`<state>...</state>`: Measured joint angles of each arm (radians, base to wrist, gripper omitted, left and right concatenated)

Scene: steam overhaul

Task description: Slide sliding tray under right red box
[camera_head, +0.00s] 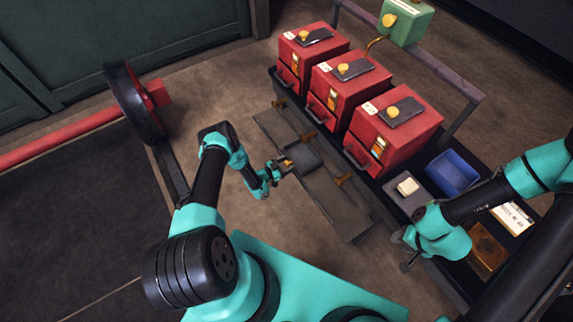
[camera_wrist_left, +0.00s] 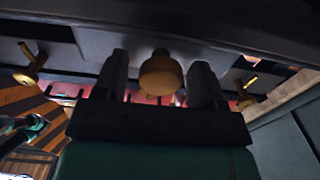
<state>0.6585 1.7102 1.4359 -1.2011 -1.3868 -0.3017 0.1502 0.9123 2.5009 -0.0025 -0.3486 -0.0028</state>
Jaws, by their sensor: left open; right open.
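The sliding tray (camera_head: 302,158) is a dark grey square on a long dark rail, in front of the middle red box (camera_head: 348,88). The right red box (camera_head: 404,138) is nearer me, further right along the row. A brass knob (camera_wrist_left: 161,74) on the tray's near side sits between the fingers of my left gripper (camera_head: 282,165) in the left wrist view. Those fingers are open, with gaps beside the knob. My right gripper (camera_head: 404,254) is low at the right, open and apart from the tray.
The rail (camera_head: 338,213) runs on past the right red box. Brass levers stand at the rail, one (camera_head: 342,179) in front of that box. A left red box (camera_head: 312,48), blue bin (camera_head: 453,172) and pale block (camera_head: 407,186) are nearby. A black wheel (camera_head: 133,103) stands left.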

